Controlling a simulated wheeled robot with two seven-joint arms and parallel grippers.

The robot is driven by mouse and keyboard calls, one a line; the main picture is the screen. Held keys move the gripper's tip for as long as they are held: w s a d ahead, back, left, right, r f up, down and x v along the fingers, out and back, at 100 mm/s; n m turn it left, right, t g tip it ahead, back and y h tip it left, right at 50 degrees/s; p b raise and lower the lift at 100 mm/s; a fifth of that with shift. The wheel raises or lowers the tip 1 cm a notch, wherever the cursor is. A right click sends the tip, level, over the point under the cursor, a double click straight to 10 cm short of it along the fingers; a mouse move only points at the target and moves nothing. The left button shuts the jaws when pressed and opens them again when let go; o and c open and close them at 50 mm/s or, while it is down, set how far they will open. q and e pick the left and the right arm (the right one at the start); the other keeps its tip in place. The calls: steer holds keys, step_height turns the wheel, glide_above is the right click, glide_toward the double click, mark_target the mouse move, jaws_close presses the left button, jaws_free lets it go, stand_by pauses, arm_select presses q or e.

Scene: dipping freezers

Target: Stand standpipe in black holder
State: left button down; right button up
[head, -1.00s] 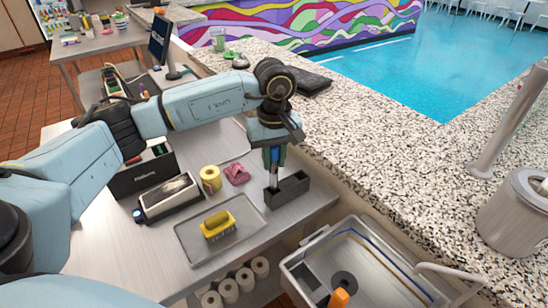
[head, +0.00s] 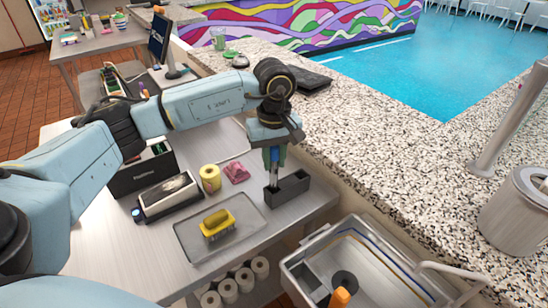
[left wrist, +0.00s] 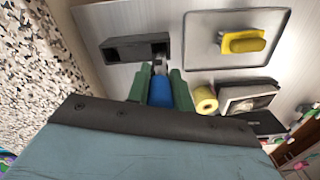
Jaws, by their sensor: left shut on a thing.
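The standpipe has a blue grip (left wrist: 160,92) and a grey metal tube (head: 273,178). My left gripper (head: 274,156) is shut on the blue part, with its green fingers also showing in the left wrist view (left wrist: 159,88). The pipe is upright. The black holder (head: 290,191) is a long dark box on the steel table, also seen in the left wrist view (left wrist: 122,49). The pipe's lower end is at the holder's left end in the head view; I cannot tell how deep it sits. My right gripper is not in view.
A tray (head: 190,252) with a yellow sponge-like block (head: 217,225) lies left of the holder. A yellow roll (head: 210,178), pink cloth (head: 236,172) and black boxes stand behind. A speckled counter (head: 360,150) rises to the right; a steel sink (head: 300,263) is in front.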

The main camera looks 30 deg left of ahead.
arm_select(q)
steer(key=shift+f+b, duration=0.25)
steer(key=shift+b, duration=0.05)
steer(key=c, duration=1.1)
jaws_free()
steer(key=shift+c, duration=0.2)
step_height(320, 180, up, 14)
steer(key=shift+f, duration=0.25)
